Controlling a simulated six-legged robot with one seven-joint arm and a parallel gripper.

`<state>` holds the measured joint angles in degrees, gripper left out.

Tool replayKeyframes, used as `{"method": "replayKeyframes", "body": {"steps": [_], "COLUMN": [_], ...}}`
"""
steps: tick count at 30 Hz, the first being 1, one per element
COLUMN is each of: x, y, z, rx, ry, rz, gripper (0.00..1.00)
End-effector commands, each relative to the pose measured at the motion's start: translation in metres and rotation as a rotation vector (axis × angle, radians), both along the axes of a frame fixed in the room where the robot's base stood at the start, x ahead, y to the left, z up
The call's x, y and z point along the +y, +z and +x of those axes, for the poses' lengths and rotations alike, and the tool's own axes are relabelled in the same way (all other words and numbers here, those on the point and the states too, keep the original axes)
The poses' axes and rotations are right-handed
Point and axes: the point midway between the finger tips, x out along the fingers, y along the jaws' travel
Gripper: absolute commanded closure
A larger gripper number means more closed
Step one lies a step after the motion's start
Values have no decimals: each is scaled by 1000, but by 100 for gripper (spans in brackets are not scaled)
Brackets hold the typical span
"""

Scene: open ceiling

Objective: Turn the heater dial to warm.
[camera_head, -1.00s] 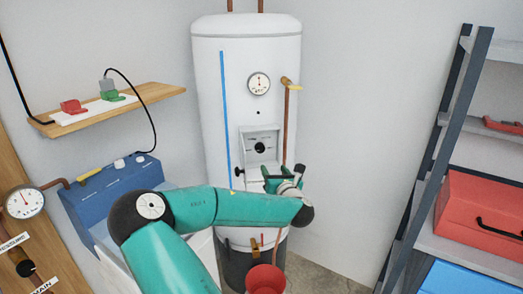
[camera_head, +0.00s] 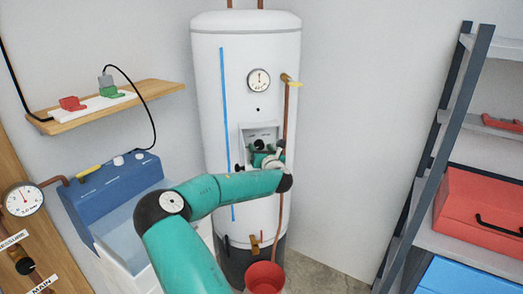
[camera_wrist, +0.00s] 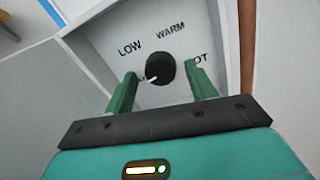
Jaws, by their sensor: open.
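The heater dial (camera_wrist: 160,69) is a round black knob with a white pointer mark, on a light panel (camera_wrist: 115,33) labelled LOW, WARM and, partly hidden, "OT". Its pointer is toward the lower left, away from WARM. My gripper (camera_wrist: 161,84) is open, with one green finger on each side of the dial in the wrist view; I cannot tell whether either touches it. In the head view my gripper (camera_head: 262,153) is in front of the recessed panel of the white water heater (camera_head: 207,90), and the dial shows just above it.
A copper pipe (camera_head: 286,115) with a yellow handle runs down the heater's right side. A red bucket (camera_head: 265,277) stands below. A shelf rack (camera_head: 437,130) with a red toolbox (camera_head: 480,205) is at right, a blue-backed basin (camera_head: 115,185) at left.

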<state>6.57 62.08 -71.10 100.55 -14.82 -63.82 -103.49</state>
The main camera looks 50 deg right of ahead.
Motion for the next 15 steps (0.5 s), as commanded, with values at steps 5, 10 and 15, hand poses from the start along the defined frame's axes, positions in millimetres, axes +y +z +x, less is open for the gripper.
{"method": "replayKeyframes", "body": {"steps": [5,10,15], "x": [0,0,0], "y": [0,0,0], "z": [0,-1,-1], "rx": [0,0,0], "ry": [-1,-1,-1], "rz": [0,0,1], "gripper": [44,74,89]}}
